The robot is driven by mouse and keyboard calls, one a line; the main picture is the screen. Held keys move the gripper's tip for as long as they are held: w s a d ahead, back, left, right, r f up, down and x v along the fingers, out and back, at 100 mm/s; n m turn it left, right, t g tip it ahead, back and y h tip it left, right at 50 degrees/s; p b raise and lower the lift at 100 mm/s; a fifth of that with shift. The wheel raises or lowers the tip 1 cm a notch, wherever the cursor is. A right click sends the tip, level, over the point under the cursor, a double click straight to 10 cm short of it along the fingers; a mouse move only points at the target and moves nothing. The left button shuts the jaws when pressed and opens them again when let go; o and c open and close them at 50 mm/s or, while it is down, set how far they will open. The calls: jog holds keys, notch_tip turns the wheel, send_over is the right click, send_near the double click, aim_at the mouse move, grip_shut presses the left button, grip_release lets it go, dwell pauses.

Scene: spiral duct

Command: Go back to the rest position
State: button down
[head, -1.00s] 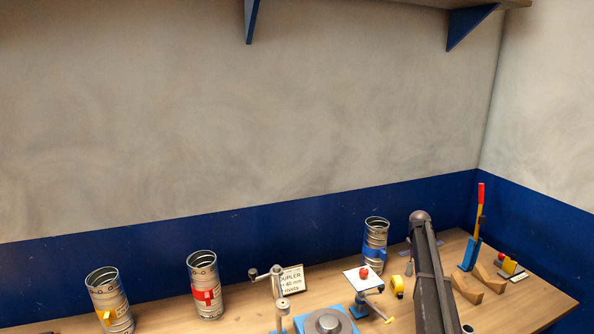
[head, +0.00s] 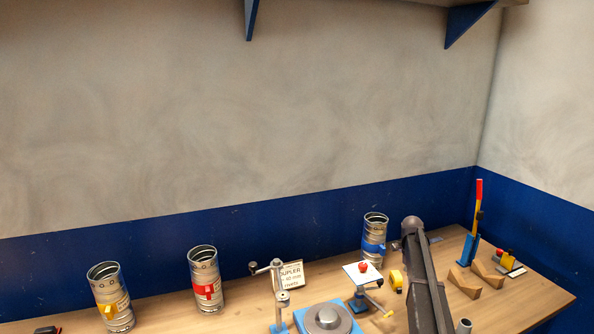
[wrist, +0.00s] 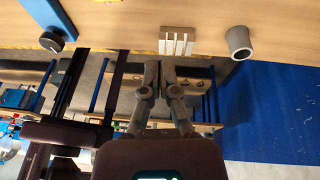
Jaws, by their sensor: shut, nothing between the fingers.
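My gripper (wrist: 160,66) shows in the wrist view with its two fingers together and nothing between them. It hangs near the edge of the wooden bench, apart from the things on it. In the head view my dark arm rises at the right of the bench, and the gripper itself is out of sight there.
Spiral duct pieces with yellow (head: 110,296), red (head: 206,280) and blue (head: 374,240) tags stand on the bench (head: 160,309). A sign (head: 290,275), a red-knobbed stand (head: 362,275) and a red-and-yellow lever (head: 475,220) stand around. A grey cup (wrist: 239,42) is near the bench edge.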

jog(key=s+a+f+n+t+b, duration=0.1)
jog(key=s+a+f+n+b, duration=0.2)
jog(key=s+a+n, duration=0.4)
jog(key=s+a+f+n+t+b, duration=0.1)
jog(key=s+a+f+n+b, duration=0.1)
jog(key=s+a+n, duration=0.6)
jog(key=s+a+f+n+t+b, duration=0.1)
jog(key=s+a+f+n+b, duration=0.2)
jog(key=s+a+n, duration=0.4)
jog(key=s+f+n, duration=0.1)
jog(key=s+n, duration=0.6)
jog(key=n, duration=0.2)
jog(key=shift+s+a+f+b, duration=0.2)
jog(key=shift+f+b, duration=0.1)
jog(key=shift+a, duration=0.15)
